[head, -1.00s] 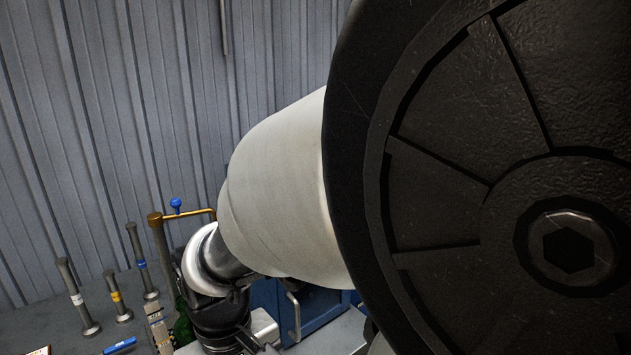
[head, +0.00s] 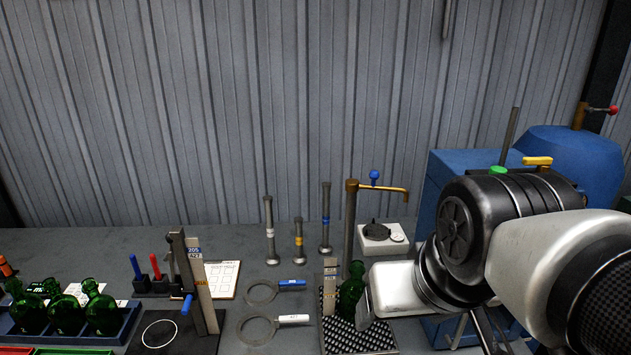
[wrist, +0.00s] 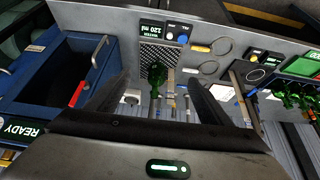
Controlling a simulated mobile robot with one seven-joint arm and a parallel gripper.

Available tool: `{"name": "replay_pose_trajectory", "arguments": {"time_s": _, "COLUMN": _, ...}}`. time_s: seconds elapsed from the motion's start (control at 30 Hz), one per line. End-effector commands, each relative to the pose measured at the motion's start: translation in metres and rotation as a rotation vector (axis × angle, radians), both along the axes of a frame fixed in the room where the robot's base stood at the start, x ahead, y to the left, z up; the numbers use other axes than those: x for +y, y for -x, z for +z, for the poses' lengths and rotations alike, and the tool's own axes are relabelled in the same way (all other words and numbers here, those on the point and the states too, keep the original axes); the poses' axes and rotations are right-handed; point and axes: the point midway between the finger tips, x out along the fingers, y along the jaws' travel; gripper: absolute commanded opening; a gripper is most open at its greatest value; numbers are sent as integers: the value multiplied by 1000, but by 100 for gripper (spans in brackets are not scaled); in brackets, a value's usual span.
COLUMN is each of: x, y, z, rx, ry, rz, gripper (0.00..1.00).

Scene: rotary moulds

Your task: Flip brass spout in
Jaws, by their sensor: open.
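The brass spout (head: 385,189) is a thin bent tube on top of an upright post (head: 350,235) in the head view. It points right, with its tip turned down, and has a blue knob (head: 375,177) above it. A green bottle (head: 352,290) stands on a grated tray (head: 360,342) below, left of the spout's tip. My gripper (wrist: 157,88) is open and empty. In the wrist view its fingers frame the bottle (wrist: 157,73) from farther back. In the head view it is low and right of the post, partly hidden by my arm. I cannot make out the spout clearly in the wrist view.
A white scale (head: 382,238) sits behind the tray. Green bottles (head: 102,315) fill a blue rack at far left. A blue cabinet (head: 450,170) is behind my arm.

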Motion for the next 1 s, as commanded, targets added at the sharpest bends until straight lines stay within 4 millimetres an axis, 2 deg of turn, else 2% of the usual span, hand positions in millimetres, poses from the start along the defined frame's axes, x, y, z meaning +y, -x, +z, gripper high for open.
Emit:
{"name": "replay_pose_trajectory", "arguments": {"time_s": 0.03, "x": 0, "y": 0, "z": 0, "rx": 0, "ry": 0, "rz": 0, "gripper": 64}}
{"name": "replay_pose_trajectory", "arguments": {"time_s": 0.17, "x": -2, "y": -10, "z": 12, "rx": 5, "ry": 9, "rz": -7, "gripper": 42}}
{"name": "replay_pose_trajectory", "arguments": {"time_s": 0.23, "x": -3, "y": -24, "z": 26, "rx": 12, "ry": 22, "rz": -14, "gripper": 31}}
{"name": "replay_pose_trajectory", "arguments": {"time_s": 0.37, "x": -7, "y": -65, "z": 61, "rx": 31, "ry": 54, "rz": -35, "gripper": 9}}
{"name": "replay_pose_trajectory", "arguments": {"time_s": 0.4, "x": -9, "y": -81, "z": 72, "rx": 39, "ry": 62, "rz": -42, "gripper": 2}}
{"name": "replay_pose_trajectory", "arguments": {"time_s": 0.53, "x": -13, "y": -134, "z": 103, "rx": 61, "ry": 85, "rz": -66, "gripper": 0}}
{"name": "replay_pose_trajectory", "arguments": {"time_s": 0.7, "x": -21, "y": -205, "z": 128, "rx": 87, "ry": 93, "rz": -97, "gripper": 0}}
{"name": "replay_pose_trajectory", "arguments": {"time_s": 0.83, "x": -32, "y": -259, "z": 138, "rx": 103, "ry": 80, "rz": -128, "gripper": 0}}
{"name": "replay_pose_trajectory", "arguments": {"time_s": 1.0, "x": -53, "y": -321, "z": 138, "rx": 122, "ry": 44, "rz": -179, "gripper": 0}}
